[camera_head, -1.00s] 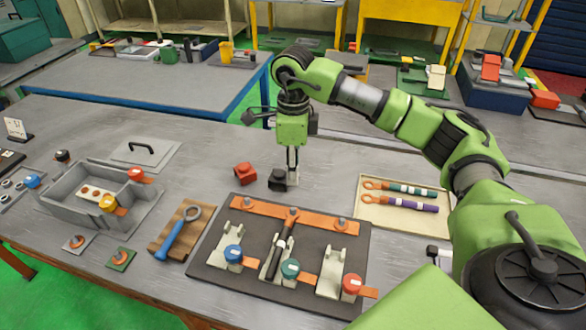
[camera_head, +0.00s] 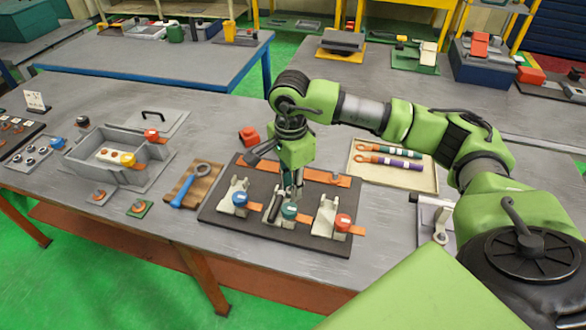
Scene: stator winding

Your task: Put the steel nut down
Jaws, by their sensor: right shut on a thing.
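My right gripper (camera_head: 290,188) points down over the dark board (camera_head: 275,232), close to its orange bar (camera_head: 335,180) and the middle clamp. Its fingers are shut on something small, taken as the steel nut. The nut itself is too small and too hidden by the fingers to make out. I cannot tell whether it touches the bar or the board. The board bears three pale clamps with a blue knob (camera_head: 240,199), a teal knob (camera_head: 289,210) and a red knob (camera_head: 342,222). My left gripper is not in view.
A blue-handled ring wrench (camera_head: 187,187) lies on a wooden block left of the board. A grey open box (camera_head: 100,150) stands further left. A cream tray (camera_head: 420,180) with two tools lies at right. A red block (camera_head: 250,136) sits behind the board.

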